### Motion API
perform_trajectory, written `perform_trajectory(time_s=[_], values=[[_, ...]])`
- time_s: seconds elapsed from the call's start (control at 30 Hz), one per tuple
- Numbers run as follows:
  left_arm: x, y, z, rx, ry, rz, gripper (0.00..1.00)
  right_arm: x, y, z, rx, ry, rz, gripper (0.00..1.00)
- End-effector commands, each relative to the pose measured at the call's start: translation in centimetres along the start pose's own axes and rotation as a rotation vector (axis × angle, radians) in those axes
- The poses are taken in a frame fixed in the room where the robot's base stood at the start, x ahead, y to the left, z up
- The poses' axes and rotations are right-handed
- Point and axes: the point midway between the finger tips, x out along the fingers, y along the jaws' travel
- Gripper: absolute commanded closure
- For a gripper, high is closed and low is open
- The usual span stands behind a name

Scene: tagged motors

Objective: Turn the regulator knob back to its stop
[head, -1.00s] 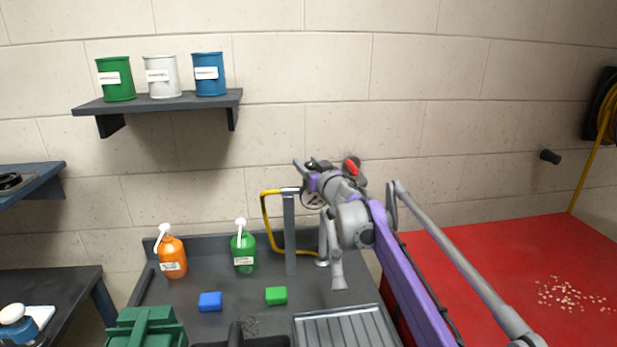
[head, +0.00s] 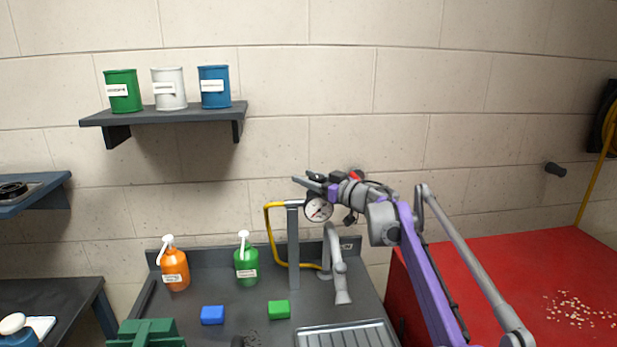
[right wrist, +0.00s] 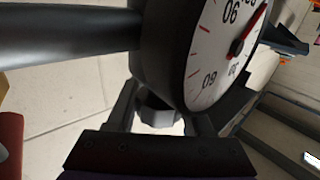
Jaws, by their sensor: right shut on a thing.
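The regulator shows in the head view as a round white-faced gauge (head: 318,209) beside the top of a grey post (head: 293,247). My right gripper (head: 309,182) is at the regulator, just above the gauge in the picture. In the right wrist view the gauge (right wrist: 207,62) fills the upper middle, with a red needle and red marks. The grey faceted knob (right wrist: 158,113) sits below the gauge's dark rim, between the fingers of my right gripper (right wrist: 160,122), which is shut on it. The knob is largely hidden in the head view. My left gripper is not in view.
A yellow hose (head: 268,231) loops left of the post, and a grey tap (head: 338,268) stands just right. Orange (head: 174,269) and green (head: 246,262) bottles, a blue block (head: 212,315) and a green block (head: 279,309) are on the bench. A red table (head: 470,270) lies right.

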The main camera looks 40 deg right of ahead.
Motion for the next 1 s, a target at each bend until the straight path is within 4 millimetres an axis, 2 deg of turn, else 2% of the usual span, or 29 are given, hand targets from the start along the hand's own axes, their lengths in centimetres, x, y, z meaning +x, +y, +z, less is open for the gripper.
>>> perform_trajectory(time_s=[0.33, 0.37, 0.5, 0.53, 0.83, 1.0], values=[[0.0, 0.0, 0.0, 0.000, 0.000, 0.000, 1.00, 0.0, -0.1, 0.1, -0.001, -0.001, -0.004, 1.00], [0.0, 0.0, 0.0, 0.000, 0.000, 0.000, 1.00, 0.0, -0.1, 0.1, -0.001, -0.001, -0.004, 0.47], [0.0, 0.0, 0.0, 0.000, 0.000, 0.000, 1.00, 0.0, -0.1, 0.1, -0.001, 0.000, -0.004, 0.21], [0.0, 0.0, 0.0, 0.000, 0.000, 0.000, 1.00, 0.0, 0.0, 0.1, -0.001, 0.000, -0.003, 0.18], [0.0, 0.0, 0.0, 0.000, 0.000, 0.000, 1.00, -0.2, 0.0, 0.0, 0.000, 0.000, -0.002, 0.18], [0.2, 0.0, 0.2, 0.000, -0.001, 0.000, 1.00, -2.1, 0.1, 0.0, 0.000, 0.000, 0.001, 0.18]])
